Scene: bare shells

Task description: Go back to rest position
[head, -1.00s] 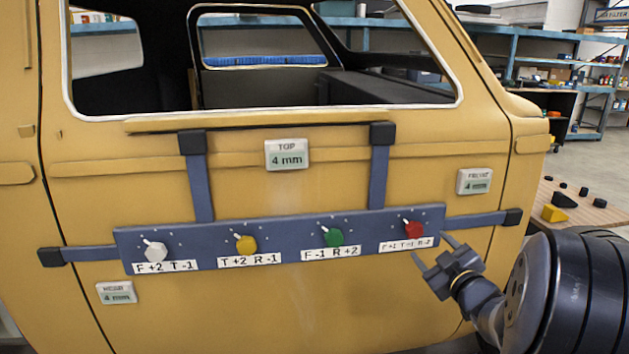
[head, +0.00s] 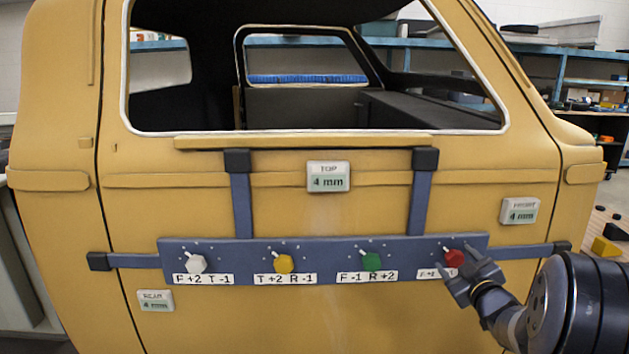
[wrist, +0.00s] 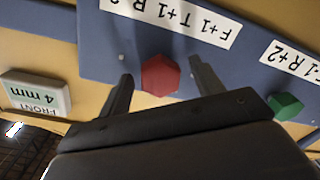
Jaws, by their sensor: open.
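A blue panel (head: 220,245) is fixed across a yellow vehicle door (head: 330,215). It carries a white knob (head: 196,264), a yellow knob (head: 284,264), a green knob (head: 372,261) and a red knob (head: 454,257). My gripper (head: 456,262) is open at the red knob. In the wrist view, the red knob (wrist: 160,75) sits between my spread fingers (wrist: 161,75), with a gap on each side. The TOP display (head: 328,176), FRONT display (head: 519,211) and REAR display (head: 155,300) each read 4 mm. My gripper partly hides the red knob's label.
Dark brackets (head: 423,160) hold the panel to the door. A wooden table (head: 612,225) with a yellow block (head: 606,247) stands at the right, beyond my arm. Blue shelving (head: 580,82) is behind the vehicle. The space in front of the panel's left part is clear.

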